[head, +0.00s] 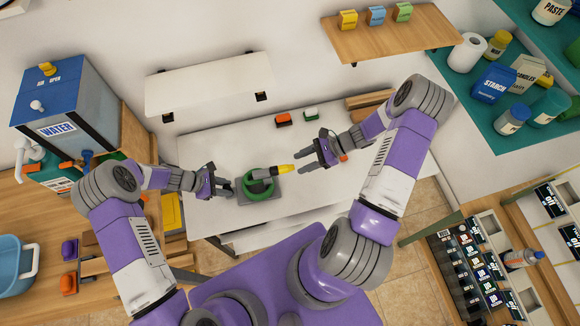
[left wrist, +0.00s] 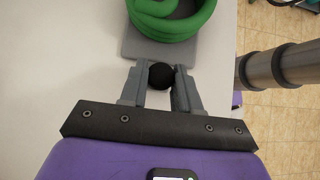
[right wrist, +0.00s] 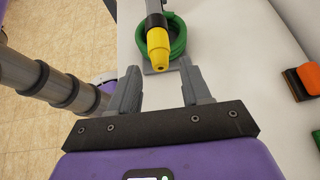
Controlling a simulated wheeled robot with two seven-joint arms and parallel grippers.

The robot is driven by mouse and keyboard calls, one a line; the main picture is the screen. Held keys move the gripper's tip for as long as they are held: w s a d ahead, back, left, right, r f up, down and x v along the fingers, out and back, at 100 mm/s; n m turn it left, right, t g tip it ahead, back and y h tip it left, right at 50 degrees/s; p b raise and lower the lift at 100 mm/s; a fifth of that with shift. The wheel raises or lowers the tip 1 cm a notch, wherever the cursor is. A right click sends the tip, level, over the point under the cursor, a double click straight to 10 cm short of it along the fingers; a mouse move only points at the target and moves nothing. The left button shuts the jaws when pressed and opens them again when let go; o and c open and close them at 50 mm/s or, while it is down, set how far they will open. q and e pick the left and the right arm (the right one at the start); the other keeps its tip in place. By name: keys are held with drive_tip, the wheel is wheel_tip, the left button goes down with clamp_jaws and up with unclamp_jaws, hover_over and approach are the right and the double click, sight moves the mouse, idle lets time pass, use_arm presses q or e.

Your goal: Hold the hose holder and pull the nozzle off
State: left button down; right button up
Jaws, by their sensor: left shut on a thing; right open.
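The hose holder is a grey base plate (head: 272,196) with a coiled green hose (head: 257,190) on it, on the white table. The nozzle (head: 285,170) has a yellow tip and a grey body and points right, toward my right gripper. My left gripper (head: 226,189) is at the left side of the holder. In the left wrist view it is shut on a round black knob (left wrist: 161,76) at the plate's near edge. My right gripper (head: 306,161) is open and empty, just right of the yellow tip. In the right wrist view the nozzle (right wrist: 158,42) lies ahead of and between the open fingers.
An orange-topped block (head: 283,120) and a green-topped block (head: 311,113) lie at the back of the white table (head: 215,140). A white wall shelf (head: 207,84) hangs above. The table around the holder is otherwise clear.

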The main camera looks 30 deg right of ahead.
sight(293, 167)
drive_tip(key=shift+x, duration=2.2)
drive_tip(key=c, duration=0.9)
